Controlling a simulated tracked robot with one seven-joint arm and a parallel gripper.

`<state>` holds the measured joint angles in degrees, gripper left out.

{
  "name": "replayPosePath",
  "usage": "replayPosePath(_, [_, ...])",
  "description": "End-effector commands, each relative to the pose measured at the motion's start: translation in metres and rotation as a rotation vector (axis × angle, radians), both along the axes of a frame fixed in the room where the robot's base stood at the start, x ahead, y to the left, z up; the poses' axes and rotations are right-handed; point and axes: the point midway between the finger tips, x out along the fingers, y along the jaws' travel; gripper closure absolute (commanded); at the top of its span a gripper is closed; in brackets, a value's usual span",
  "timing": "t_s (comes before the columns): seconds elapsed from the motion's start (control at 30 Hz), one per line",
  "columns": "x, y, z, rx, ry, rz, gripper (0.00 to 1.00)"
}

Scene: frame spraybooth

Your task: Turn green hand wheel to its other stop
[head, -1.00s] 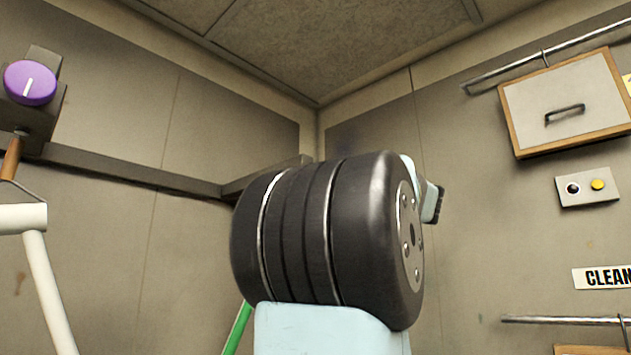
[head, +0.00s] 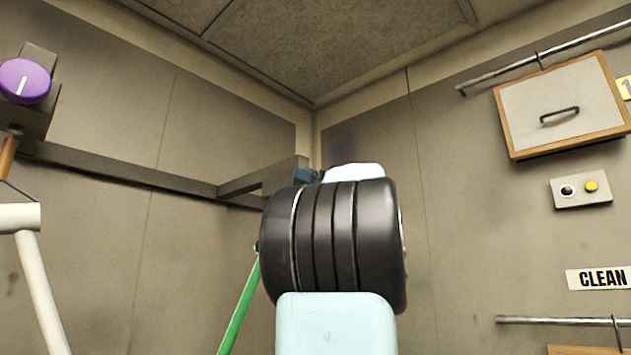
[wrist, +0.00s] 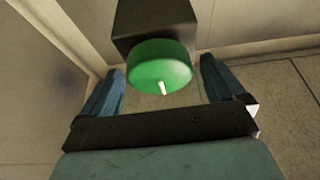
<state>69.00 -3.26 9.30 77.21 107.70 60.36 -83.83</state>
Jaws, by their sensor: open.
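The green hand wheel (wrist: 160,66) is in the upper middle of the wrist view, with a short white mark near its lower edge. It is mounted on a dark block (wrist: 155,22). My gripper (wrist: 163,68) is open, its two blue fingers left and right of the wheel with a gap on each side. I cannot tell how deep the wheel sits between them. In the head view my arm covers the middle, and I cannot make out the wheel there.
A purple knob (head: 25,81) with a white mark sits on a dark bracket at the left. A grey rail (head: 125,172) runs along the left wall. A green pole (head: 239,308) leans beside my arm. A framed panel (head: 562,106) and a button box (head: 580,189) are on the right wall.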

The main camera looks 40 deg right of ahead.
Motion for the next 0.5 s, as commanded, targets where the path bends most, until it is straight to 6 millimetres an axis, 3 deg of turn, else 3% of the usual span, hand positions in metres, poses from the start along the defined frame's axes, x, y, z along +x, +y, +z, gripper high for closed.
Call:
replayPosePath(0.1, [0.0,0.0002,0.0,0.0,0.0,0.0,0.05])
replayPosePath(0.5, [0.0,0.0005,-0.0001,0.0,0.0,0.001,0.43])
